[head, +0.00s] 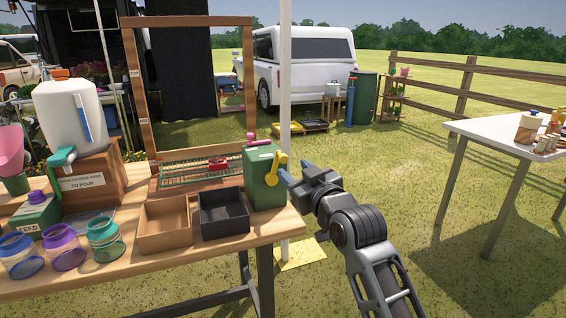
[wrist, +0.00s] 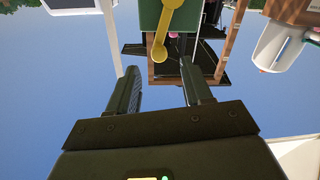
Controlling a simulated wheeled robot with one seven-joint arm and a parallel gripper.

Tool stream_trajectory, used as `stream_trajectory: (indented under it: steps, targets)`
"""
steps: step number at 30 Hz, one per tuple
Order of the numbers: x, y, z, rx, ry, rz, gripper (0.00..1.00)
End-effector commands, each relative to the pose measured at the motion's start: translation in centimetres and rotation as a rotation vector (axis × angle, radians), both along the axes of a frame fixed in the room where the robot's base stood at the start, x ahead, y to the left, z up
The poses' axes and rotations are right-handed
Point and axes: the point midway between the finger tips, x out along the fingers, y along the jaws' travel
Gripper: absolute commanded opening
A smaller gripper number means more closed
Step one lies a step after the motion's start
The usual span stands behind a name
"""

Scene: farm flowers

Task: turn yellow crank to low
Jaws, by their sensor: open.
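The yellow crank (head: 273,170) sits on the right side of a green box (head: 262,190) at the right end of the wooden table. In the head view my gripper (head: 284,172) is just right of the crank, with its fingers pointing at it. In the wrist view the picture is upside down; the yellow crank (wrist: 163,45) hangs between and beyond the open fingers of my gripper (wrist: 165,92). The fingers look empty and apart from the crank. Any low marking on the box cannot be read.
A brown tray (head: 165,240) and a black tray (head: 224,233) stand left of the green box. A wooden frame (head: 131,90) and a white pole (head: 285,80) rise behind. A white table (head: 495,135) stands at the right.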

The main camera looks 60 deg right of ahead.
Motion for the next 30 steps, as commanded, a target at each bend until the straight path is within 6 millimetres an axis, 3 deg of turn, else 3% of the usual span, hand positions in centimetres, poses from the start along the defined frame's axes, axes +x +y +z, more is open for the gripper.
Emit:
stream_trajectory:
  steps: [18,30]
  targets:
    - [6.2,-3.9,0.2,0.001,-0.001,-0.002,0.50]
    - [6.8,-4.2,0.1,0.000,0.000,-0.002,0.48]
